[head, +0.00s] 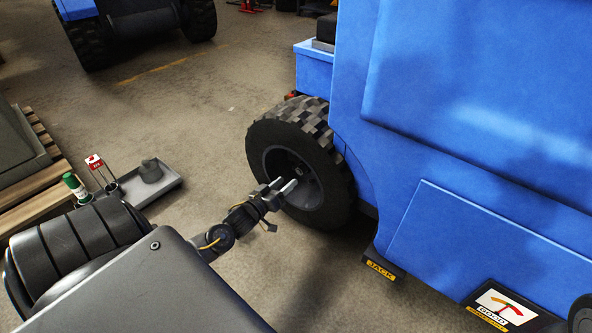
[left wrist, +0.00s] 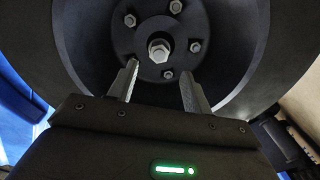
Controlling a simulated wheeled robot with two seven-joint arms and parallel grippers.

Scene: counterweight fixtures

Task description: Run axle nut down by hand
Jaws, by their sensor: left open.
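The axle nut (left wrist: 159,49) is a light metal hex nut at the centre of the wheel hub in the left wrist view, with a stud end showing in it. Several smaller wheel nuts ring it on the dark hub (left wrist: 126,40). The wheel (head: 299,165) with its chunky black tyre sits under the blue vehicle in the head view. My left gripper (head: 284,187) is in front of the hub. Its two fingers, also in the left wrist view (left wrist: 158,84), are apart and empty, with their tips just below the axle nut.
The blue vehicle body (head: 470,120) fills the right side. A grey tray (head: 152,184) with a dark cylindrical part, a red-labelled item (head: 95,162) and a green bottle (head: 76,186) stand on the floor at left, beside a wooden pallet (head: 42,195). Open floor lies behind the tray.

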